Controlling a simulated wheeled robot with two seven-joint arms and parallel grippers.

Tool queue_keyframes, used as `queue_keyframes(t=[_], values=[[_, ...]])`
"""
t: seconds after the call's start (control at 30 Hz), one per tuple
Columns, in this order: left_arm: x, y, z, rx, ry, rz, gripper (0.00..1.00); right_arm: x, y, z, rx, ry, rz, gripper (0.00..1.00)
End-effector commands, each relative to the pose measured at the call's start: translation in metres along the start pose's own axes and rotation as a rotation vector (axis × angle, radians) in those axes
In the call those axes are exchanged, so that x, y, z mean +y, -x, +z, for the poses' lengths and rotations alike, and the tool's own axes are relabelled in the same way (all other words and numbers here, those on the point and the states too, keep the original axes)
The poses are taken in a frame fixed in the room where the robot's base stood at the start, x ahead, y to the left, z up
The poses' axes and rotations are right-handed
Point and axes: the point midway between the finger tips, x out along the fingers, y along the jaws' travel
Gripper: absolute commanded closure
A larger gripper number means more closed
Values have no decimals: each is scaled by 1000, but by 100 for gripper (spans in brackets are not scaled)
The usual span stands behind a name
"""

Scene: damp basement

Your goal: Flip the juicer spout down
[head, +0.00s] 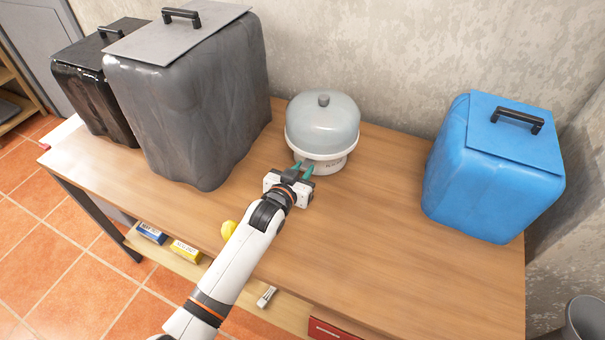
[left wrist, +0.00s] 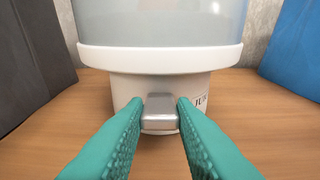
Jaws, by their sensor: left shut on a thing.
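The juicer (head: 322,128) stands upright on the wooden table, with a white base and a clear grey dome lid with a dark knob. Its silver spout (left wrist: 160,114) sticks out from the front of the white base in the left wrist view. My left gripper (head: 303,169) reaches the front of the base. Its teal fingers (left wrist: 160,118) are on either side of the spout and shut on it. In the head view the fingers mostly hide the spout. The spout's exact tilt is hard to tell. My right gripper is not in view.
A large grey covered bin (head: 190,105) and a black one (head: 92,85) stand left of the juicer, and a blue one (head: 490,170) stands right. Table (head: 390,255) in front is clear. Small boxes (head: 185,250) lie on a lower shelf.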

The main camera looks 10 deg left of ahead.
Motion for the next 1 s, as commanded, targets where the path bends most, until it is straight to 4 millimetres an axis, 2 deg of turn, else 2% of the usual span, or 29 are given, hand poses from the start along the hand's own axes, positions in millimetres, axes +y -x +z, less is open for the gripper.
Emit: queue_keyframes(t=[0.03,0.2,0.67,0.7,0.8,1.0], values=[[0,-2,-12,-41,2,0,99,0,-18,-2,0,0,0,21],[0,-2,-13,-148,1,1,99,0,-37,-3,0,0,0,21],[0,-1,-9,-194,0,0,99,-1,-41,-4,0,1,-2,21],[0,-1,-9,-194,0,0,70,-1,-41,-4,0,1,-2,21],[0,-1,-9,-194,0,0,55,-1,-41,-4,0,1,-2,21],[0,-1,-9,-193,0,0,55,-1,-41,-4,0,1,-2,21]])
